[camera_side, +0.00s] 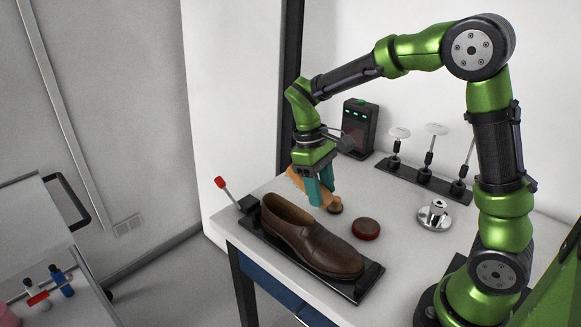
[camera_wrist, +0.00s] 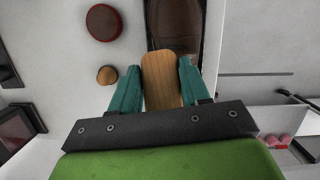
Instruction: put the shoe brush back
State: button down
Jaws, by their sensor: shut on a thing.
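My gripper (camera_side: 320,192) has teal fingers and is shut on the shoe brush (camera_side: 297,179), a light wooden block. It holds the brush tilted above the table, behind the shoe's heel end in the side view. In the wrist view the brush (camera_wrist: 163,80) lies between the two fingers (camera_wrist: 160,88). Its bristles are not clearly seen. The brown leather shoe (camera_side: 310,240) rests on a black tray (camera_side: 368,284); its dark part shows at the top of the wrist view (camera_wrist: 174,22).
A dark red round tin (camera_side: 366,229) and a small round wooden-topped thing (camera_side: 335,209) stand behind the shoe. A red-knobbed lever (camera_side: 221,184) is at the tray's left end. Further back are a black box (camera_side: 360,128), a rack with several discs on stems (camera_side: 425,180) and a metal hub (camera_side: 434,215).

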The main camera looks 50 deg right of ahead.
jog(key=w+d+f+n+t+h, duration=0.2)
jog(key=w+d+n+h, duration=0.2)
jog(key=w+d+n, duration=0.4)
jog(key=w+d+f+n+t+h, duration=0.1)
jog(key=w+d+n+h, duration=0.45)
jog(key=w+n, duration=0.45)
jog(key=shift+m+y, duration=0.25)
jog(key=shift+m, duration=0.35)
jog(key=f, duration=0.9)
jog(key=shift+w+d+f, duration=0.2)
jog(key=shift+w+d, duration=0.1)
jog(key=shift+w, duration=0.05)
jog(key=c, duration=0.5)
grip_release()
jog(key=shift+f, duration=0.15)
jog(key=shift+c, duration=0.2)
